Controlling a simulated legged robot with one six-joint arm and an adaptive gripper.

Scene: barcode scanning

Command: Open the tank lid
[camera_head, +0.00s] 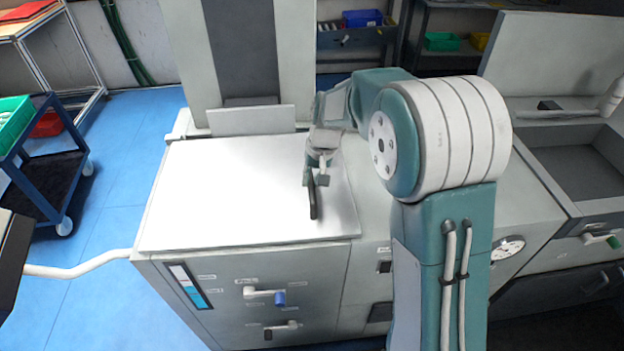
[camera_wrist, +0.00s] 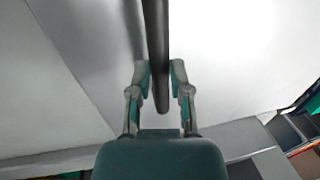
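The tank lid (camera_head: 235,190) is a flat, pale grey panel lying level on top of the white tank cabinet (camera_head: 240,275) in the head view. It also fills much of the wrist view (camera_wrist: 235,60). A dark bar handle (camera_head: 313,203) stands on the lid near its right edge. My gripper (camera_head: 318,176) is over this handle. In the wrist view the handle (camera_wrist: 156,35) runs between the two fingers of my gripper (camera_wrist: 160,75), which are drawn in close on both its sides. The exact contact with the handle is hard to see.
An upright grey panel (camera_head: 250,122) stands behind the lid. Pipe handles (camera_head: 265,293) and a level gauge (camera_head: 190,288) are on the cabinet front. An open bin (camera_head: 585,165) is at the right. A blue cart (camera_head: 45,170) stands at the left beside clear blue floor.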

